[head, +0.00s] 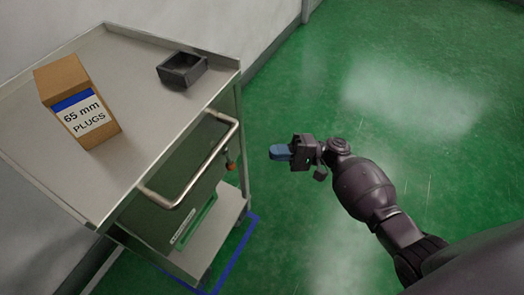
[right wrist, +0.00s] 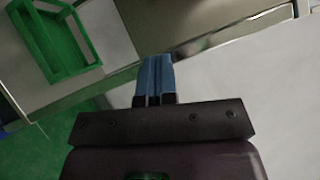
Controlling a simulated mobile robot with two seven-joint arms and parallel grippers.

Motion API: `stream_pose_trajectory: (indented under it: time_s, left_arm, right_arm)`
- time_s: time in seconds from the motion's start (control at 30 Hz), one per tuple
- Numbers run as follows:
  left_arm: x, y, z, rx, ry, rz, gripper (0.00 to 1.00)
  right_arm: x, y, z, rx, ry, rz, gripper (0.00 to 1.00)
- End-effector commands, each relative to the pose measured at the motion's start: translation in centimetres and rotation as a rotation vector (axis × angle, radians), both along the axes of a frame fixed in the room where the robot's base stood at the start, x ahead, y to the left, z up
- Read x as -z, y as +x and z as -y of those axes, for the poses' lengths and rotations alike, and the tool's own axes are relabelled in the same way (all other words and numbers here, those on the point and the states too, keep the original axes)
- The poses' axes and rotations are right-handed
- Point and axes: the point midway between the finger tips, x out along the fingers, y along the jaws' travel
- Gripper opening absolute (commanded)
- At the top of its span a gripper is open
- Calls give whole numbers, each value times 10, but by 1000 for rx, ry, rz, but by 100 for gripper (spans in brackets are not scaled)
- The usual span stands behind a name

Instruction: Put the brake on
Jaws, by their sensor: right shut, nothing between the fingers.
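A grey metal trolley (head: 165,130) stands at the left of the head view, with a push handle (head: 190,170) on its near side. A small orange-and-dark part (head: 231,165) hangs near the handle's right end; I cannot tell whether it is the brake. The wheels are mostly hidden below the lower shelf (head: 222,232). My right gripper (head: 272,152) is shut and empty, its blue fingers pointing left toward the trolley, apart from the handle in the picture. The fingers also show together in the right wrist view (right wrist: 155,80). My left gripper is out of view.
A cardboard box labelled "65 mm PLUGS" (head: 75,95) and a dark open tray (head: 182,70) stand on the trolley top. A green crate (right wrist: 62,45) is on the lower shelf. Blue tape (head: 238,245) marks the floor. The green floor (head: 400,80) at right is clear.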

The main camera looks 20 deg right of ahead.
Motion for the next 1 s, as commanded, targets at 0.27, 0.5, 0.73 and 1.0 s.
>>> stream_pose_trajectory:
  time_s: [0.27, 0.5, 0.73, 1.0]
  left_arm:
    - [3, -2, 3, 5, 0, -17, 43]
    - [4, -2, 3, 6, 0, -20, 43]
    - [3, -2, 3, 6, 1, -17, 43]
    - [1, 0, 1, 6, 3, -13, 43]
  right_arm:
    - [4, -11, 33, 0, 0, -2, 0]
    - [5, -13, 39, 0, 0, -1, 0]
    - [5, -13, 39, 0, 0, -1, 0]
    - [5, -13, 39, 0, 0, -1, 0]
